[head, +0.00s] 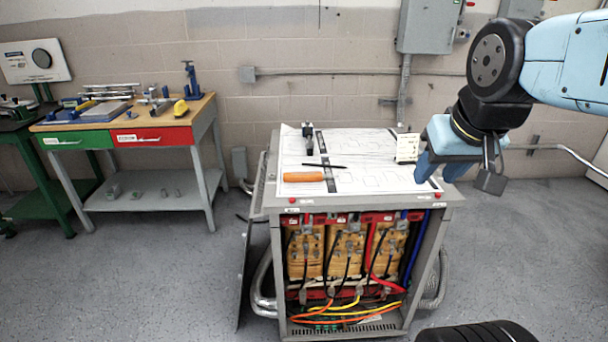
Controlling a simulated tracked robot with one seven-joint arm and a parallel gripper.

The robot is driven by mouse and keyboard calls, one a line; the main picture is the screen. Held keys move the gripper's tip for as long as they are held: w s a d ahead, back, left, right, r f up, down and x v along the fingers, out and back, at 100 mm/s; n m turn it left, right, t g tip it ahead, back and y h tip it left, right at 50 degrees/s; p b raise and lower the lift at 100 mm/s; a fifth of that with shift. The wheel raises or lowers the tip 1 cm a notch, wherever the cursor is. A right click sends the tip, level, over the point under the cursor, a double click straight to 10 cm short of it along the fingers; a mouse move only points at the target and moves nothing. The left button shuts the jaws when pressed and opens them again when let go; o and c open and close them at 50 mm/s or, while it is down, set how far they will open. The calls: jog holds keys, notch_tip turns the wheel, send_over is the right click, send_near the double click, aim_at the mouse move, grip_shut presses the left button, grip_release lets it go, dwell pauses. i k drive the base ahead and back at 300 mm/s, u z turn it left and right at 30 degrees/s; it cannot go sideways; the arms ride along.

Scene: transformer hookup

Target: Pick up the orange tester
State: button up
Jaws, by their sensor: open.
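The orange tester (303,177) lies flat near the front left of the paper-covered top of the transformer cabinet (380,204). It looks like a short rounded orange bar. My gripper (440,172) points down at the right end of the cabinet top, well to the right of the tester. Its blue fingers are apart and nothing shows between them. I cannot tell how far the fingertips are above the surface.
A thin black tool (324,165), a dark upright device (308,138) and a small white card (407,148) are on the cabinet top. Its open front shows coils and cables (345,308). A workbench (122,131) with tools stands left. The floor between is clear.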

aim_at(288, 177)
jog(key=i, duration=0.15)
jog(key=z, duration=2.4)
jog(key=k, duration=0.4)
jog(key=u, duration=0.75)
jog(key=k, duration=0.75)
jog(key=u, duration=1.35)
jog(key=i, duration=1.1)
jog(key=z, duration=0.1)
